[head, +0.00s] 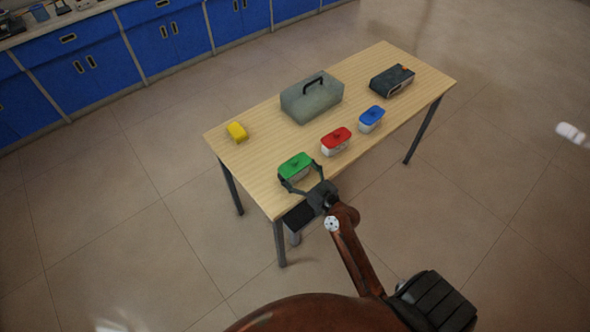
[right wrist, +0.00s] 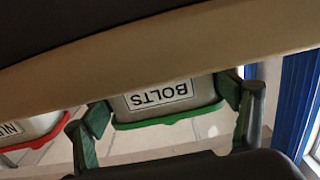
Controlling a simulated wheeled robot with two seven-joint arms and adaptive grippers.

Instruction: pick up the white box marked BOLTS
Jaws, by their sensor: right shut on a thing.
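The box marked BOLTS (right wrist: 160,96) is whitish with a green lid and shows upside down in the right wrist view. In the head view the same green-lidded box (head: 295,165) is at the near edge of the table, upright. My right gripper (head: 299,173) reaches it from the front, with one finger on each side, shut on it. In the right wrist view its fingers flank the box, and a tan band hides the box's bottom. I cannot tell whether the box touches the table. My left gripper is not in view.
On the wooden table (head: 245,178) a red-lidded box (head: 335,140) and a blue-lidded box (head: 370,118) stand to the right. Behind are a grey tray with a handle (head: 311,98), a dark device (head: 392,80) and a yellow item (head: 237,131). Blue cabinets (head: 90,65) line the back.

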